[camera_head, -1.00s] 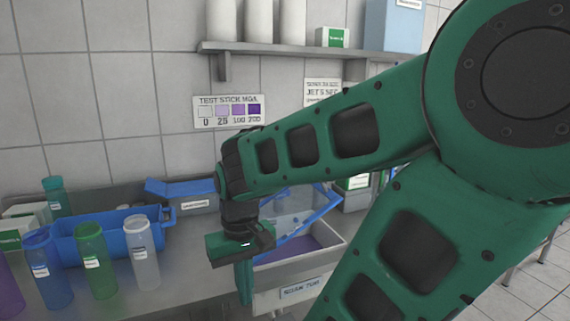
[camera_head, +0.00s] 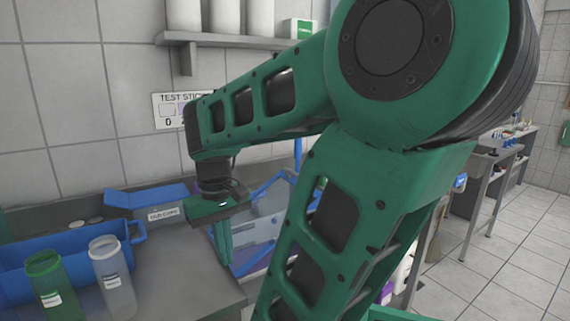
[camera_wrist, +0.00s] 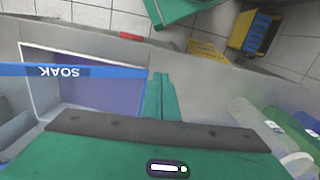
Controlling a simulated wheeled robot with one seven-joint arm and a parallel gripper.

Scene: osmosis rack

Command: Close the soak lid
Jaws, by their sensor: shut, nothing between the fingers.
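The soak lid is a clear panel in a blue frame (camera_head: 262,190). It stands raised and tilted over the soak tub, partly hidden behind my arm in the head view. In the wrist view a blue bar marked SOAK (camera_wrist: 70,71) crosses the tub, whose purple inside (camera_wrist: 103,96) shows below it. My gripper (camera_head: 224,243) is shut and empty, pointing down just left of the lid frame. In the wrist view its green fingertips (camera_wrist: 160,82) are close to the end of the blue bar; I cannot tell whether they touch.
A clear bottle (camera_head: 112,280) and a green bottle (camera_head: 53,288) stand left on the grey counter. A shelf (camera_head: 215,40) hangs above. Bare counter lies between the clear bottle and my gripper.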

